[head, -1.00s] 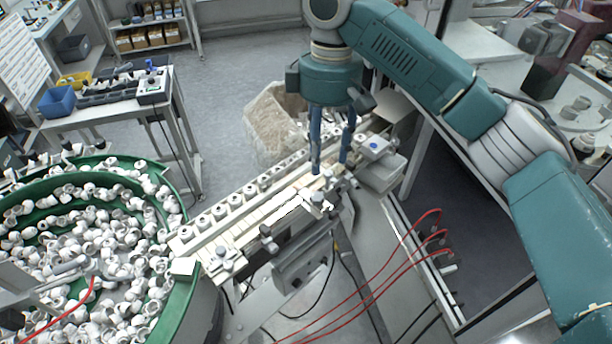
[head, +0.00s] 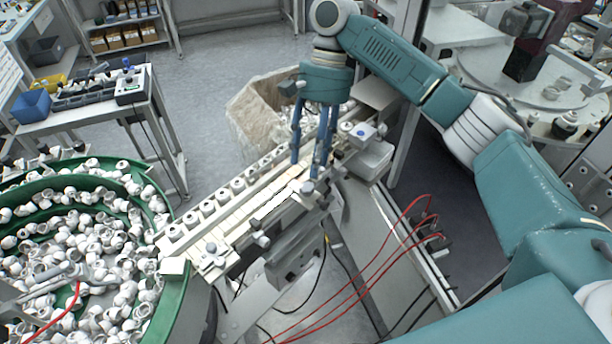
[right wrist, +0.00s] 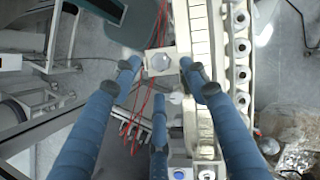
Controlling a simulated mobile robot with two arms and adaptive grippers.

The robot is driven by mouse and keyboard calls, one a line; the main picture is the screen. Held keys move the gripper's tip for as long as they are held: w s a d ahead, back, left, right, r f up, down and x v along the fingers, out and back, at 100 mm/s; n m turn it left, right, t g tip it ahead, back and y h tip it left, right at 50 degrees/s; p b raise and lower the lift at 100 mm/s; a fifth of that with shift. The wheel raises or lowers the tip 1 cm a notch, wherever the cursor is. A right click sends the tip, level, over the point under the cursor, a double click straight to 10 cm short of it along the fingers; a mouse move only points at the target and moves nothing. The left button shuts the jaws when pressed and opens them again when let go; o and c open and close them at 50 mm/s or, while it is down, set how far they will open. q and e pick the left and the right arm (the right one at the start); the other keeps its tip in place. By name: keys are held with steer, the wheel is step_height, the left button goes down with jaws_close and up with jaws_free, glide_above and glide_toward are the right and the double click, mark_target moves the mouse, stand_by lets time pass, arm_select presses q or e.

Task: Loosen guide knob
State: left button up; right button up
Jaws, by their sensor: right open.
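The guide knob (head: 308,187) is a small grey knob on a white bracket beside the cap rail. In the right wrist view the knob (right wrist: 159,64) looks many-sided and sits between the fingertips. My right gripper (head: 305,172) points down over the rail at the knob, its blue fingers spread. In the right wrist view the right gripper (right wrist: 159,78) shows three fingers apart around the knob, with visible gaps. I cannot tell how far above it the tips are. My left gripper is not in view.
The rail (head: 222,217) carries a row of white caps. A second bracket knob (head: 211,248) is at its near end. A green-rimmed feeder bowl (head: 178,318) full of white caps stands left. Red hoses (head: 385,262) run at right. A box with a clear liner (head: 250,112) stands behind.

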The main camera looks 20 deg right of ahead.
mark_target(307, 186)
steer(key=p+x, duration=0.1)
steer(key=x, duration=0.3)
steer(key=shift+s+a+f+p, duration=0.2)
steer(key=shift+f+p, duration=0.15)
steer(key=shift+f, duration=0.25)
steer(key=c, duration=1.1)
